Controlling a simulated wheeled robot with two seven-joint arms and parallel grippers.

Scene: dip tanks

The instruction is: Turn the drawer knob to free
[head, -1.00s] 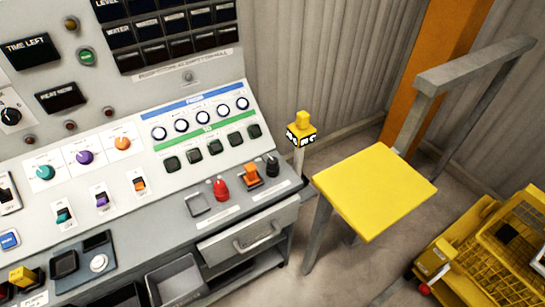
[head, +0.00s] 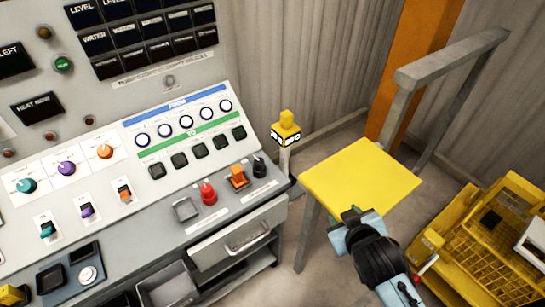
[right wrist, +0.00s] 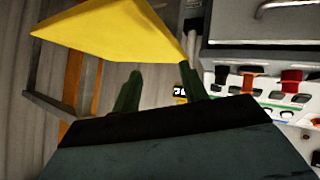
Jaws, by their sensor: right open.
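The drawer (head: 240,240) with its bar handle (head: 250,237) is under the right end of the control panel and looks shut. Above it on the ledge are a black knob (head: 259,168), an orange switch (head: 237,178) and a red knob (head: 208,194); which one is the drawer knob I cannot tell. In the right wrist view the black knob (right wrist: 222,76) and red knob (right wrist: 291,82) show beyond the fingers. My right gripper (head: 352,214) is open and empty, over the near edge of the yellow seat, right of the knobs and apart from them. My left gripper is out of view.
The yellow seat (head: 360,180) with a grey rail (head: 450,58) stands right of the panel. A yellow-topped post (head: 286,130) stands between them. Yellow crates (head: 485,240) are at the lower right. An orange column (head: 420,60) rises behind.

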